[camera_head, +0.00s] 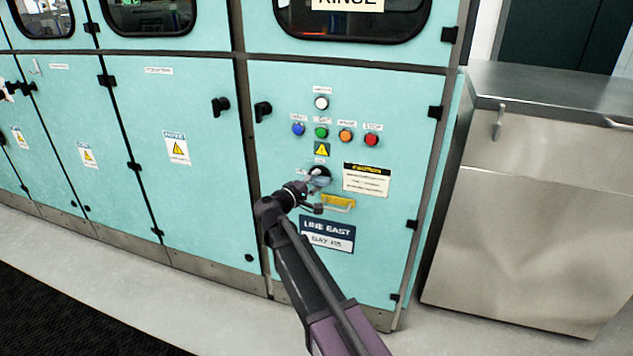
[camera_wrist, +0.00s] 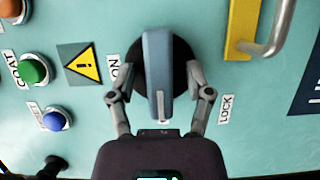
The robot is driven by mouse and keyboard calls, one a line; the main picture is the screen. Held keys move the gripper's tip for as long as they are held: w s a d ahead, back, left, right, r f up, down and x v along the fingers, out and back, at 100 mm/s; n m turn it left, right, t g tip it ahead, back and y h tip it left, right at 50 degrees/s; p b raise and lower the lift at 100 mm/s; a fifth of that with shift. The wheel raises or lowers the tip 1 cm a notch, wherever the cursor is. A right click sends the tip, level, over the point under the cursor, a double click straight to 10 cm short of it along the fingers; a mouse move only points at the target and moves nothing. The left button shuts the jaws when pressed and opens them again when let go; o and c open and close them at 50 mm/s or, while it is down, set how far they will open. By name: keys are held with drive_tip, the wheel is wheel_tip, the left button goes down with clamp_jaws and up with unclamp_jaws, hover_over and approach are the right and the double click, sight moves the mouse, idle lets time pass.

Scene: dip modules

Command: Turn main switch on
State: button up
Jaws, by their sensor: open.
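The main switch is a black round disc with a blue-grey bar handle (camera_wrist: 158,65), on the teal cabinet panel. In the wrist view the handle stands upright in the picture. The ON label (camera_wrist: 115,68) is beside it on the left, so the handle does not point at it. A LOCK label (camera_wrist: 226,108) is at lower right. In the head view the switch (camera_head: 321,172) is partly hidden by my gripper (camera_head: 308,185). My gripper (camera_wrist: 160,95) is open, one finger on each side of the handle's near end, with gaps on both sides.
A yellow-based metal handle (camera_head: 338,203) sits just below the switch. White, blue (camera_head: 298,129), green (camera_head: 321,132), orange (camera_head: 345,135) and red (camera_head: 371,139) buttons are above it. A caution sign (camera_head: 367,180) is to the right. A steel cabinet (camera_head: 530,220) stands further right.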

drive_tip(key=shift+w+d, duration=0.15)
drive_tip(key=shift+d, duration=0.05)
drive_tip(key=shift+c, duration=0.2)
clamp_jaws()
